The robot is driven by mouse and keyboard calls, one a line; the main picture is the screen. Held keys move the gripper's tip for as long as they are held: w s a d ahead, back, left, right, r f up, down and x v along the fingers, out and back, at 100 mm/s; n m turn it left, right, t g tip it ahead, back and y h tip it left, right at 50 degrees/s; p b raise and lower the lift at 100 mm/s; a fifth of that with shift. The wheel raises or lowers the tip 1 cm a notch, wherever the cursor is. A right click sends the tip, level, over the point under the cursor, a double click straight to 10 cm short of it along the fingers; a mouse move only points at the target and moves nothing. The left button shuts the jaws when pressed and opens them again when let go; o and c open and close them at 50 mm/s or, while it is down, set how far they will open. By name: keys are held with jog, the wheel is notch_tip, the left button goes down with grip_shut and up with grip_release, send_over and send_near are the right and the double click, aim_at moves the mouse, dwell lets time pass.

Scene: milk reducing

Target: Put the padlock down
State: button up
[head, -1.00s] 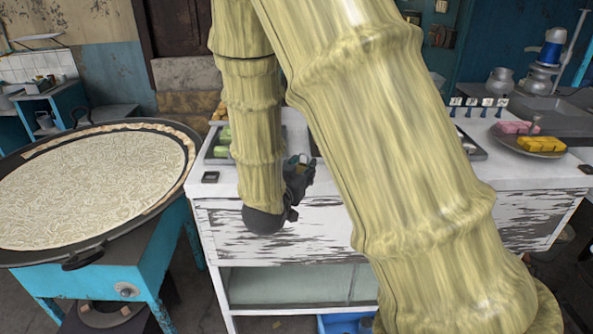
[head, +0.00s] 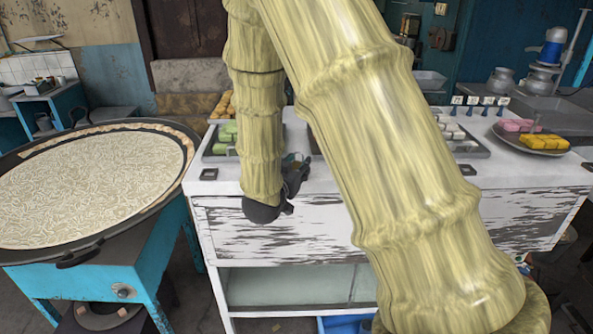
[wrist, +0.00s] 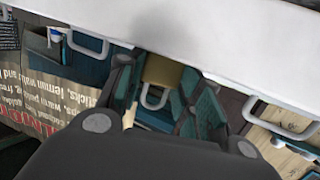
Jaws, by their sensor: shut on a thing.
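The padlock (wrist: 161,73) has a brass-coloured body and a pale shackle. In the wrist view it sits between the two dark green fingers of my gripper (wrist: 163,82), which is shut on it. The shackle points back toward the palm and the body points toward the white counter. In the head view my gripper (head: 294,172) is at the front edge of the white counter (head: 330,180), left of the thick arm link. The padlock is too small to make out clearly there. The gap between padlock and counter top cannot be judged.
A tray of green blocks (head: 222,140) lies left of my gripper. A tray of white blocks (head: 462,138) and a plate of pink and yellow blocks (head: 545,148) lie right. A large round pan (head: 95,185) stands far left. My arm hides the counter's middle.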

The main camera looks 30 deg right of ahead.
jog(key=shift+r, duration=0.1)
jog(key=o, duration=1.1)
